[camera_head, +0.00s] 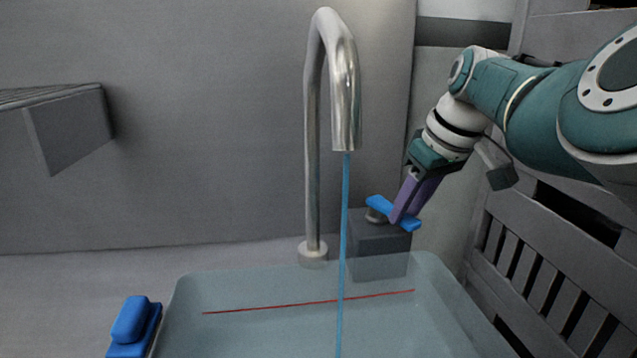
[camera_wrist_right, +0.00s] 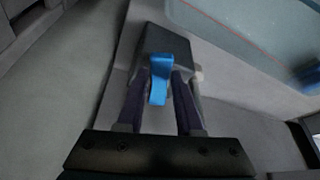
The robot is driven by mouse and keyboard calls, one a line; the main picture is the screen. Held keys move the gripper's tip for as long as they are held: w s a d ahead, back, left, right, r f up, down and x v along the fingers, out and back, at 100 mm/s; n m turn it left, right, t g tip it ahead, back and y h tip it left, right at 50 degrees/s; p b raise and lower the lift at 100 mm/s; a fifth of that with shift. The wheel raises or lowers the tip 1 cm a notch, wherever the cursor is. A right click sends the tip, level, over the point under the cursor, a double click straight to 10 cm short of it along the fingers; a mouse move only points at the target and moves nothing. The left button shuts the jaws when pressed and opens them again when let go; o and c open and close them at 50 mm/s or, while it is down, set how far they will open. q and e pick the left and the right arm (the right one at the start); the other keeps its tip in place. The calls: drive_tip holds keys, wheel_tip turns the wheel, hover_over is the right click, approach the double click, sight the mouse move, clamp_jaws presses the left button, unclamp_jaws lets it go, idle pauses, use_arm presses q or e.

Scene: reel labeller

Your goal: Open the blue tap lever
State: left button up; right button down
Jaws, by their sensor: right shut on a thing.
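The blue tap lever (camera_head: 393,213) sits on top of a dark grey block (camera_head: 378,247) to the right of the curved metal spout (camera_head: 316,130). A thin blue stream (camera_head: 344,230) runs straight down from the spout's mouth. My right gripper (camera_head: 403,214) reaches in from the right, its purple fingers shut on the lever. In the right wrist view, the lever (camera_wrist_right: 160,78) lies between the two fingers of my right gripper (camera_wrist_right: 160,90), over the block (camera_wrist_right: 178,42). The far finger partly hides the lever's middle in the head view. My left gripper is not in view.
A translucent basin (camera_head: 215,290) with a red line (camera_head: 280,306) across it lies below the spout. A blue object (camera_head: 132,322) is at its left edge. A grey box-like shelf (camera_head: 70,125) juts out at left. Slatted panels (camera_head: 550,275) stand at right.

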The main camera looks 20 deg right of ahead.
sight(382, 209)
drive_tip(key=shift+s+a+r+m+h+p, duration=0.1)
drive_tip(key=shift+a+r+m+h+p, duration=0.1)
drive_tip(key=shift+a+m+h+p, duration=0.5)
drive_tip(key=a+m, duration=0.1)
drive_tip(key=m, duration=0.2)
drive_tip(key=a+m+h, duration=0.1)
drive_tip(key=m, duration=0.1)
drive_tip(key=shift+w+a+f, duration=0.3)
drive_tip(key=shift+w+f, duration=0.05)
drive_tip(key=shift+w, duration=0.05)
use_arm(q)
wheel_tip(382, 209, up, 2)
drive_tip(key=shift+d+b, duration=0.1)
drive_tip(key=shift+b, duration=0.2)
use_arm(e)
drive_tip(key=shift+w+a+m+g, duration=0.1)
drive_tip(key=shift+a+m+g, duration=0.15)
drive_tip(key=shift+m, duration=0.25)
drive_tip(key=shift+r+h, duration=0.1)
drive_tip(key=shift+h, duration=0.2)
drive_tip(key=c, duration=0.5)
unclamp_jaws()
drive_tip(key=shift+c, duration=0.2)
